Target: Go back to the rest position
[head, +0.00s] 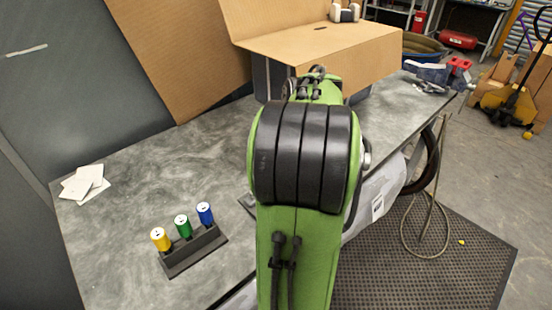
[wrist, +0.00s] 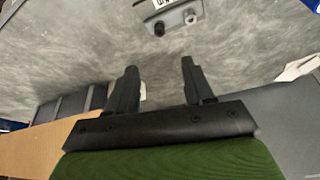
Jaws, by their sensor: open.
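My gripper (wrist: 158,88) shows in the wrist view with its two dark fingers apart and nothing between them. It is over the grey mottled worktop (wrist: 90,60). In the head view my green and black arm stands in the middle and hides the gripper and part of the bench (head: 130,215). A small grey box-like device (wrist: 175,18) with a dark knob lies beyond the fingertips in the wrist view, apart from them.
White cards (head: 84,183) lie at left. Cardboard (head: 325,48) stands behind my arm. A red and grey vise (head: 433,73) is at the far right end.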

